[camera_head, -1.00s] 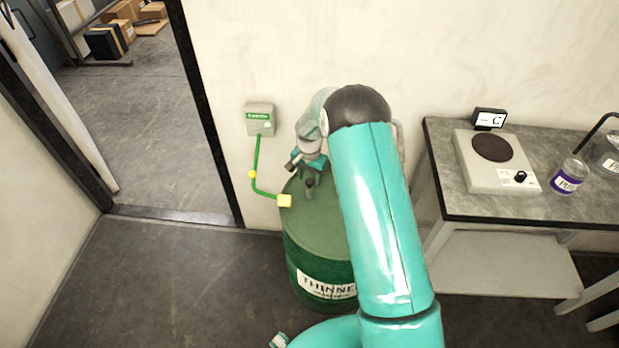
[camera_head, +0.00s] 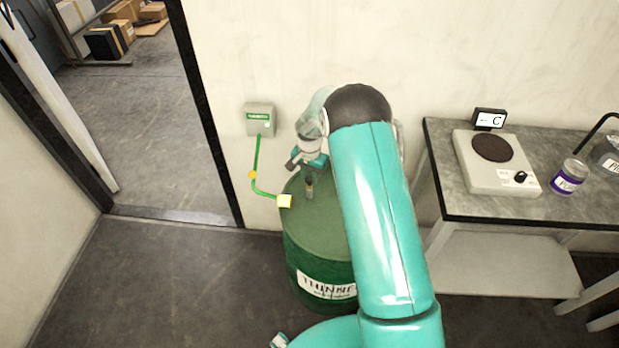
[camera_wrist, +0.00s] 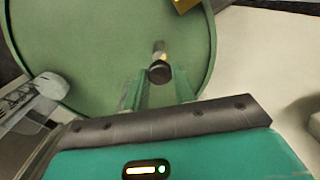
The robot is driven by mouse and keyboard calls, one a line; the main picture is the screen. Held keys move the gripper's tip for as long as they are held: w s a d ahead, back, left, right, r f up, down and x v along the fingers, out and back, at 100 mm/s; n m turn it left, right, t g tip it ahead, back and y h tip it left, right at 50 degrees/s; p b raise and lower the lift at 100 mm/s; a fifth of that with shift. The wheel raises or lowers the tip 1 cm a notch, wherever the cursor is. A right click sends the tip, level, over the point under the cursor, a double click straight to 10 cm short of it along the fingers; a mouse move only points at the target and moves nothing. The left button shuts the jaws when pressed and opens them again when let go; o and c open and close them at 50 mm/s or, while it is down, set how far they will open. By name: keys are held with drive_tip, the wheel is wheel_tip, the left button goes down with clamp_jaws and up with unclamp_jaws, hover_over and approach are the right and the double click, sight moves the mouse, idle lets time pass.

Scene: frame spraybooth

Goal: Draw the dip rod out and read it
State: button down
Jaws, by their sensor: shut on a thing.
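The dip rod (camera_head: 309,190) stands upright at the top of the green thinner drum (camera_head: 305,251), with a dark knob above a paler part. In the wrist view, the dark knob of the rod (camera_wrist: 160,72) sits between the fingers of my gripper (camera_wrist: 160,80), with a brass-coloured part beside it. My gripper (camera_head: 309,166) is shut on the rod above the drum lid. The rod's lower end is hidden, and I cannot read any mark on it. My arm covers the right side of the drum.
At right, a bench (camera_head: 450,190) carries a hot plate (camera_head: 487,180), a labelled jar (camera_head: 569,178) and a "C" sign (camera_head: 489,119). Floor at left is clear.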

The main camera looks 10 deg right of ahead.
wheel_tip(320, 180, up, 28)
idle(0.3)
drive_tip(key=c, duration=1.1)
unclamp_jaws()
drive_tip(key=shift+r, duration=0.1)
wheel_tip(320, 180, up, 14)
drive_tip(key=shift+f, duration=0.2)
